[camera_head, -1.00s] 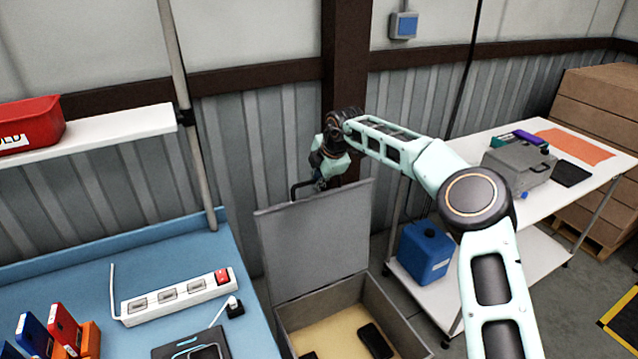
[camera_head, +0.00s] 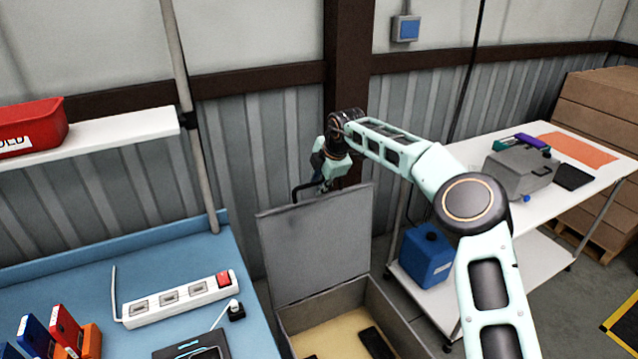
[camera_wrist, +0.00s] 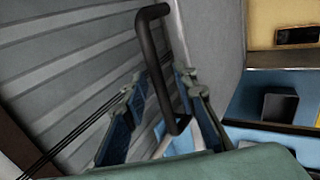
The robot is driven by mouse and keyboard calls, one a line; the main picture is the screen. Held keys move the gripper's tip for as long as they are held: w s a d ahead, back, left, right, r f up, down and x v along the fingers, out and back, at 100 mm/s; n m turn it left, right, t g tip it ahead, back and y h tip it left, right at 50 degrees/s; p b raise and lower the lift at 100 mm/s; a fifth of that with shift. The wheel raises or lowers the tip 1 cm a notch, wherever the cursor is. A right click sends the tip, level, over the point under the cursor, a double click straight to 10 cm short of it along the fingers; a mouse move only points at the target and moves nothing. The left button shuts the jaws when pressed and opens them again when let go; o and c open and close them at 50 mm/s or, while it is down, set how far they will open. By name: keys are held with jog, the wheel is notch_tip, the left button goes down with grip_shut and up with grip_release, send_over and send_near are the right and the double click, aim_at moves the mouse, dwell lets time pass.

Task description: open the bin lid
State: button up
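The grey bin (camera_head: 385,305) stands on the floor at lower centre. Its lid (camera_head: 315,240) stands up, near vertical, at the bin's back, so the inside shows. A black handle (camera_head: 297,192) sits at the lid's top edge; it also shows as a bar in the wrist view (camera_wrist: 155,65). My gripper (camera_head: 318,184) is at the lid's top edge, beside the handle. In the wrist view my gripper's blue fingers (camera_wrist: 162,82) are spread, with the handle bar between them and gaps visible. Whether a finger touches the handle is unclear.
A dark flat item (camera_head: 376,343) lies on the bin's yellowish floor. A blue workbench (camera_head: 150,265) with a power strip (camera_head: 180,300) stands left. A white table (camera_head: 490,235) with a blue canister (camera_head: 427,255) stands right. The corrugated wall (camera_head: 260,130) is close behind the lid.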

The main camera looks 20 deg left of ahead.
jog(key=v, duration=1.2)
